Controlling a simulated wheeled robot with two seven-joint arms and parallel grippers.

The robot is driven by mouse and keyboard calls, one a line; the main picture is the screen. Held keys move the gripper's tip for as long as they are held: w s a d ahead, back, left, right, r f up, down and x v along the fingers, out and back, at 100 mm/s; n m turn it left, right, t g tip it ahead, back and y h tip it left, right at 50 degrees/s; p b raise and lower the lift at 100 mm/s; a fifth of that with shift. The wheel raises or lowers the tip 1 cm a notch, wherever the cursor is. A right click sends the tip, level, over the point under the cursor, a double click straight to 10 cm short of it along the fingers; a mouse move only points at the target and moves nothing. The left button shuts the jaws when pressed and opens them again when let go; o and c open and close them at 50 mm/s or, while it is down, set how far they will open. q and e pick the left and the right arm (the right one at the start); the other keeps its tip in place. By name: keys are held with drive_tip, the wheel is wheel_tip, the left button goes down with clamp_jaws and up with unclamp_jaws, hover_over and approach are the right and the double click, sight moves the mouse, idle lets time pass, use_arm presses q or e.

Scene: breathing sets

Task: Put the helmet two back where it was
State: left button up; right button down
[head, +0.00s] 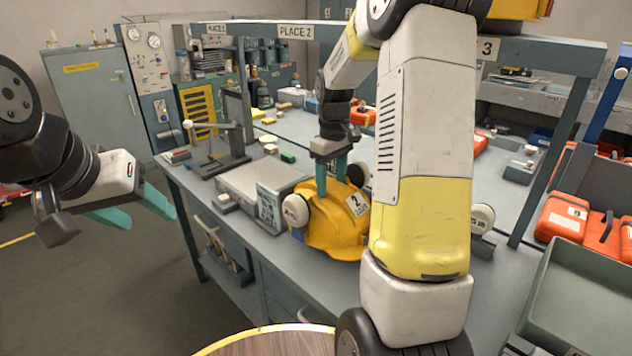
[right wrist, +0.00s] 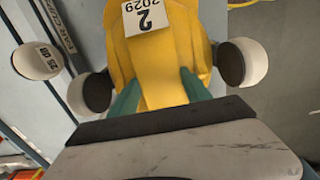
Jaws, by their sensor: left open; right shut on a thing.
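Helmet two (head: 335,222) is a yellow helmet with a "2" label and round white ear cups. It is at the near edge of the grey workbench (head: 300,125), right of a grey metal case. I cannot tell whether it touches the bench top. My right gripper (head: 331,178) reaches down from above and is shut on it. In the right wrist view, the helmet (right wrist: 160,65) sits between the green fingers (right wrist: 158,92). My left gripper (head: 130,208) is open and empty, left of the bench over the floor. The "PLACE 2" sign (head: 296,32) is on the rail above the bench.
The grey case (head: 260,180) lies beside the helmet. A dark press-like stand (head: 225,135) is at the bench's left. Another white ear cup (head: 482,218) shows right of my arm, which hides part of the bench. Orange cases (head: 568,215) and a grey-green bin (head: 580,290) are at right.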

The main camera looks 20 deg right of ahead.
drive_tip(key=shift+f, duration=1.2)
drive_tip(key=shift+c, duration=2.4)
unclamp_jaws()
